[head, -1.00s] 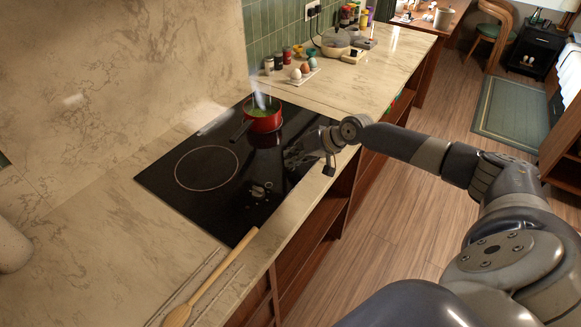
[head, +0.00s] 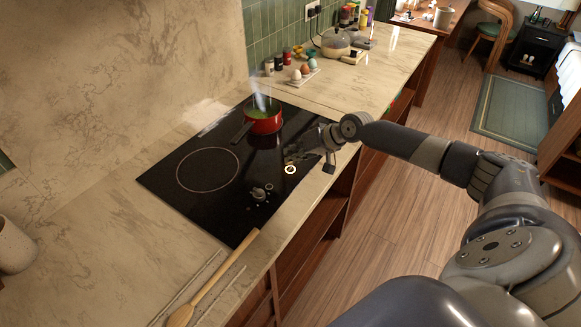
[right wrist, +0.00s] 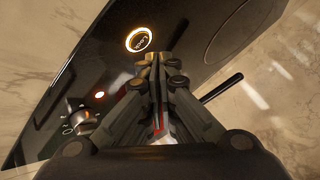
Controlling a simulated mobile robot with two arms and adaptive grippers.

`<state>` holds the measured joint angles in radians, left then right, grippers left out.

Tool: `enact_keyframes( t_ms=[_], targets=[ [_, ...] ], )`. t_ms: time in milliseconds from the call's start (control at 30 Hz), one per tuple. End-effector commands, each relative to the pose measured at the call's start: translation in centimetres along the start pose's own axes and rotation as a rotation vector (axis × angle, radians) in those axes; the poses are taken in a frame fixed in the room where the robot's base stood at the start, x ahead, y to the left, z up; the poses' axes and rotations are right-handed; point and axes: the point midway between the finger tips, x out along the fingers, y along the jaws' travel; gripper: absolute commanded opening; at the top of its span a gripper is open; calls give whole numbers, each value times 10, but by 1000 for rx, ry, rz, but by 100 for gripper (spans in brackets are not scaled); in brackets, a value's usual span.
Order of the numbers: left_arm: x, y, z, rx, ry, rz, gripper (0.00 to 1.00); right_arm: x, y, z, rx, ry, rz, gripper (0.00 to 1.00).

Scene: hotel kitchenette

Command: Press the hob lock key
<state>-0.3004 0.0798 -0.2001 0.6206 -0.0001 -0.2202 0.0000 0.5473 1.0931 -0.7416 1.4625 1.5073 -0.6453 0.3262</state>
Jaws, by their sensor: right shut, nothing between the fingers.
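The black glass hob (head: 222,205) is set in the stone counter. A key with a bright lit ring (head: 290,170) shows near the hob's front edge. In the right wrist view this lit key (right wrist: 138,39) has small lettering inside that I cannot read clearly. My right gripper (head: 294,158) is shut and empty, low over the hob beside the lit key. In the right wrist view its closed fingertips (right wrist: 150,58) are just below the ring and appear apart from it. I cannot tell whether they touch the glass. My left gripper is not in view.
A red pot (head: 263,121) with green contents steams at the hob's back. A control knob (head: 259,193) sits nearer on the hob. A wooden spoon (head: 214,281) lies on the near counter. Eggs on a board (head: 295,77) and jars stand beyond the hob.

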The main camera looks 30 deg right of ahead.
Motion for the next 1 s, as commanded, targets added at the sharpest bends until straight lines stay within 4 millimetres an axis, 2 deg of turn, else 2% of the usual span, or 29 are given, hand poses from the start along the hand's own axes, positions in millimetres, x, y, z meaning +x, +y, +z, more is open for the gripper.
enact_keyframes(
  t_ms=[100,500,1000],
  targets=[
    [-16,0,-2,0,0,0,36,-12,-9,-9,0,1,-1,0],
    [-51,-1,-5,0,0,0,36,-38,-28,-27,0,-1,-1,0],
    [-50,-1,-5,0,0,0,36,-38,-28,-27,0,0,0,0]
  ],
)
